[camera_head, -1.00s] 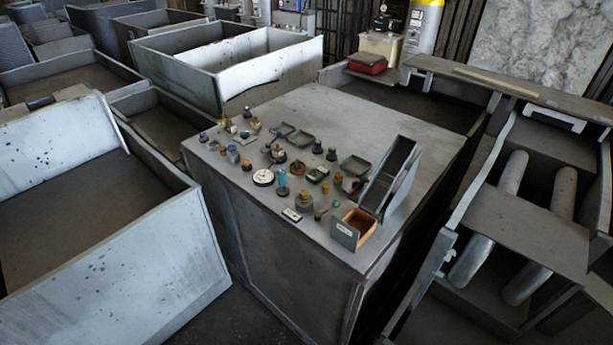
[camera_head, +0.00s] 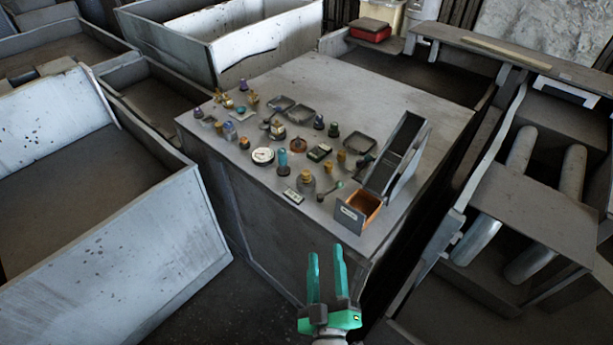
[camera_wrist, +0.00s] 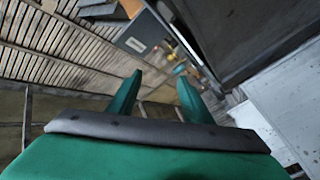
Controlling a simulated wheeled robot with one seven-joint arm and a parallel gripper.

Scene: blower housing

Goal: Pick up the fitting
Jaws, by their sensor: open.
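Several small parts stand on the grey cabinet top (camera_head: 330,85). I cannot tell for sure which one is the fitting. Brass-coloured parts include a squat one (camera_head: 306,182) near the front edge and a small upright one (camera_head: 341,158) farther right. A teal part (camera_head: 283,160) stands between the squat part and a round white dial (camera_head: 263,155). My gripper (camera_head: 326,255) is open and empty, in front of the cabinet and apart from the parts. Its teal fingers point up in the head view. In the wrist view its spread fingers (camera_wrist: 160,82) have nothing between them; the parts beyond are small and blurred.
A tilted grey bin (camera_head: 396,155) and an orange-lined drawer box (camera_head: 362,209) stand at the right front of the top. Shallow dark trays (camera_head: 359,143) lie among the parts. Large metal crates (camera_head: 110,240) flank the left; a roller frame (camera_head: 520,200) stands right. The back of the top is clear.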

